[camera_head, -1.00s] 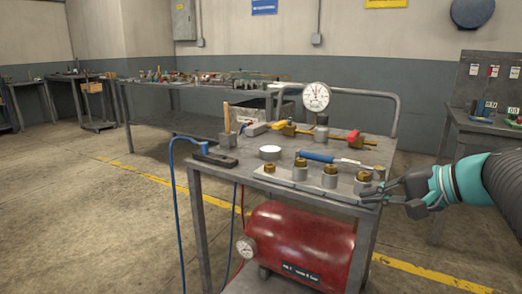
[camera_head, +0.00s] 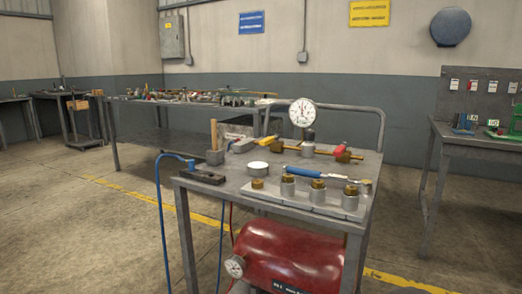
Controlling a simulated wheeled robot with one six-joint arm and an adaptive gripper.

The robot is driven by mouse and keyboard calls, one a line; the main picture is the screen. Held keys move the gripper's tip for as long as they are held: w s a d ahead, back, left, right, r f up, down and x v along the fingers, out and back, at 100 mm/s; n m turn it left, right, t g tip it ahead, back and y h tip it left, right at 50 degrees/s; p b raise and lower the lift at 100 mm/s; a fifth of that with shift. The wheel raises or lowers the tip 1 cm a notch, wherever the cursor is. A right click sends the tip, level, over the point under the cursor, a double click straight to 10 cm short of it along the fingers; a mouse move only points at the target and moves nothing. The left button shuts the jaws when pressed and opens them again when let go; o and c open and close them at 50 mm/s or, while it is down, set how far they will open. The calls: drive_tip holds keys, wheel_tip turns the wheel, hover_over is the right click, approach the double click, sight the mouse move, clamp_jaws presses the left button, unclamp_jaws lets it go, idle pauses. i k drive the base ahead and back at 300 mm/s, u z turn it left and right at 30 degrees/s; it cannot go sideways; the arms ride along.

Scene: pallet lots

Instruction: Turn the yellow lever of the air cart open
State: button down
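The air cart (camera_head: 196,189) stands at centre right, a grey metal cart with a red tank (camera_head: 300,252) on its lower level. A brass pipe (camera_head: 322,152) on its top carries a round white gauge (camera_head: 302,112) standing upright. A small yellow lever (camera_head: 266,142) shows at the pipe's left end, and a red lever (camera_head: 341,149) at its right end. The yellow lever is too small here to tell its exact angle. My gripper is not in view.
The cart top also holds a row of brass fittings on grey blocks (camera_head: 318,191), a blue-handled tool (camera_head: 303,172), a white round lid (camera_head: 258,167) and a wooden-handled tool (camera_head: 214,135). A blue hose (camera_head: 160,215) hangs at the left. Workbenches stand behind and right.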

sight(269, 139)
drive_tip(key=u, duration=2)
drive_tip(key=i, duration=1.35)
drive_tip(key=z, duration=2.45)
